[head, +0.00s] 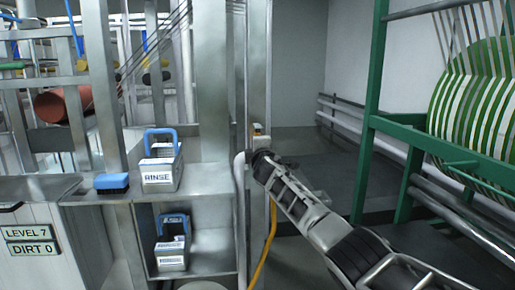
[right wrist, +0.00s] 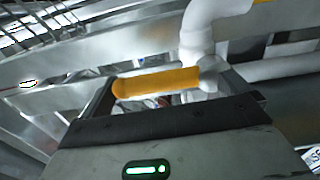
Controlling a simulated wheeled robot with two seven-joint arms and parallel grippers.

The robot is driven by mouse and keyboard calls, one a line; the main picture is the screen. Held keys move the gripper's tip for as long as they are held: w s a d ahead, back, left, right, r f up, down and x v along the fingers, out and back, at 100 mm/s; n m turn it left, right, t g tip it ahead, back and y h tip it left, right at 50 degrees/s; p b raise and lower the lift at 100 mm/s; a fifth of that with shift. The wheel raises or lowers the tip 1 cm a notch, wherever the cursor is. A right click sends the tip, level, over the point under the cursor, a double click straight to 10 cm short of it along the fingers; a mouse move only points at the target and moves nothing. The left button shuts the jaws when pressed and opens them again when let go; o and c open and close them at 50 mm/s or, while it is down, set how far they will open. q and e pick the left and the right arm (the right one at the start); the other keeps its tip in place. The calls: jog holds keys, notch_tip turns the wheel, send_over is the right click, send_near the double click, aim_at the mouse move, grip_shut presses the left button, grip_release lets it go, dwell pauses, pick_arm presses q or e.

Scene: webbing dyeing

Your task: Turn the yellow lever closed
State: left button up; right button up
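The yellow lever (right wrist: 155,82) shows in the right wrist view, joined at its right end to a white pipe fitting (right wrist: 208,75). My right gripper (right wrist: 170,78) is open, with one dark finger near each end of the lever. The lever lies crosswise in the gap; I cannot tell whether either finger touches it. In the head view my right arm reaches in from the lower right, and its gripper (head: 258,150) is at a metal post, just below a small orange-yellow part (head: 258,129). The gripper hides most of the lever there. My left gripper is not in view.
A metal shelf (head: 205,182) left of the post holds a bin marked RINSE (head: 161,172) and a blue brush (head: 111,183); another bin (head: 172,250) sits below. A yellow hose (head: 264,248) hangs below the gripper. A green frame (head: 365,130) with a striped reel (head: 475,105) stands right.

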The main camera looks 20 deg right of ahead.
jog(key=v, duration=1.6)
jog(key=shift+p, duration=0.35)
jog(key=s+a+f+m+g+y, duration=0.1)
jog(key=s+a+f+y, duration=0.15)
jog(key=f, duration=0.45)
jog(key=s+a+f+m+g+y, duration=0.1)
jog(key=s+a+f, duration=0.25)
jog(key=f, duration=0.35)
jog(key=s+a+f+m+g+y, duration=0.1)
jog(key=s+a+f+y, duration=0.15)
jog(key=f, duration=0.55)
jog(key=s+a+f+m+g, duration=0.1)
jog(key=s+a+f+m, duration=0.1)
jog(key=s, duration=0.6)
jog(key=s+a+f+m+g+y, duration=0.1)
jog(key=s+a+f+m, duration=0.1)
jog(key=s+f+m, duration=0.2)
jog(key=s+a+f+m+g+y, duration=0.1)
jog(key=s+a+f+m+g, duration=0.1)
jog(key=s+f, duration=0.6)
jog(key=s+a+m, duration=0.1)
jog(key=s, duration=0.4)
jog(key=shift+f, duration=0.25)
